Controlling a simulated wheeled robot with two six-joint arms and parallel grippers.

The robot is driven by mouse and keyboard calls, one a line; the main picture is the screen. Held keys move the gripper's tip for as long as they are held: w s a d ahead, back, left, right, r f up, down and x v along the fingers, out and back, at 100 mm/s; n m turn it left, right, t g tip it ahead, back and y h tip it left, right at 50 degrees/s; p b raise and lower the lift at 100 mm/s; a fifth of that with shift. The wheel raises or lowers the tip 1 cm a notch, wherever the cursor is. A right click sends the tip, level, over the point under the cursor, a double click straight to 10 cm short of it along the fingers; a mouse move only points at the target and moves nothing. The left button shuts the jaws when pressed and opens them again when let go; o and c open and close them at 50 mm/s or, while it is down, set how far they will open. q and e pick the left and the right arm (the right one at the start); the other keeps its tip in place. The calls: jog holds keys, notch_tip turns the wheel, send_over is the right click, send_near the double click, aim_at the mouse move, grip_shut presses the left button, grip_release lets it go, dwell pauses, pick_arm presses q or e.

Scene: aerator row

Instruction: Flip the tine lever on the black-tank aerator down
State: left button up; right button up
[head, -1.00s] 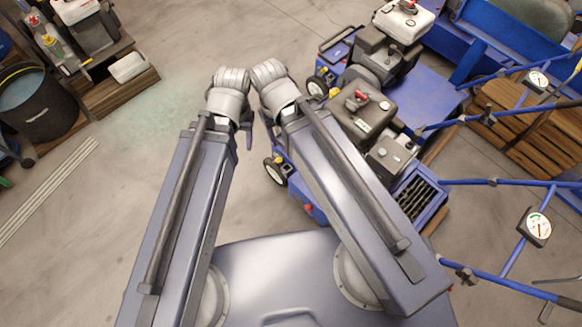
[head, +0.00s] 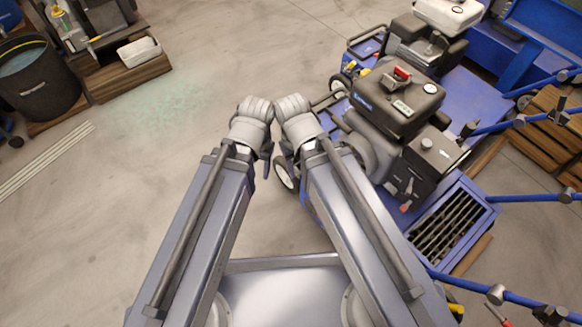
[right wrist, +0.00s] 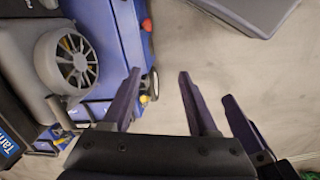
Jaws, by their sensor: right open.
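The black-tank aerator is at the right of the head view, with its black tank (head: 420,108) and red cap on top. A red-tipped lever (head: 408,194) shows on its engine's near side, and another red-ended lever (head: 497,316) is cut by the bottom right edge. I cannot tell which is the tine lever. In the right wrist view, my right gripper (right wrist: 159,72) is open and empty, beside a blue machine body and round fan cover (right wrist: 68,62). My left gripper (head: 266,163) is mostly hidden by its wrist in the head view, left of the aerator.
A white-tank aerator (head: 447,15) stands behind. Blue handle bars (head: 540,197) reach out at the right. A wooden pallet (head: 548,125) is at the far right.

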notch_tip(320, 180, down, 10)
jog(key=b, duration=0.8)
jog(key=w+f+n+b, duration=0.1)
jog(key=w+f+b, duration=0.2)
jog(key=w, duration=0.4)
jog(key=w+a+f+n+b, duration=0.1)
jog(key=w+f+n+b, duration=0.1)
jog(key=w, duration=0.5)
jog(key=w+f+n+t+b, duration=0.1)
jog(key=w+f+b, duration=0.4)
jog(key=w, duration=0.2)
jog(key=shift+w+a+n+y, duration=0.2)
jog(key=shift+a+n+y, duration=0.1)
jog(key=shift+a, duration=0.05)
jog(key=shift+w, duration=0.2)
pick_arm(q)
notch_tip(320, 180, down, 20)
jog(key=shift+f, duration=0.2)
pick_arm(e)
jog(key=shift+f, duration=0.2)
jog(key=f+b, duration=0.7)
jog(key=shift+w+d+f+b, duration=0.2)
jog(key=shift+d+f+b, duration=0.05)
jog(key=shift+d+b, duration=0.1)
pick_arm(q)
notch_tip(320, 180, down, 7)
jog(key=shift+f, duration=0.2)
pick_arm(e)
grip_shut()
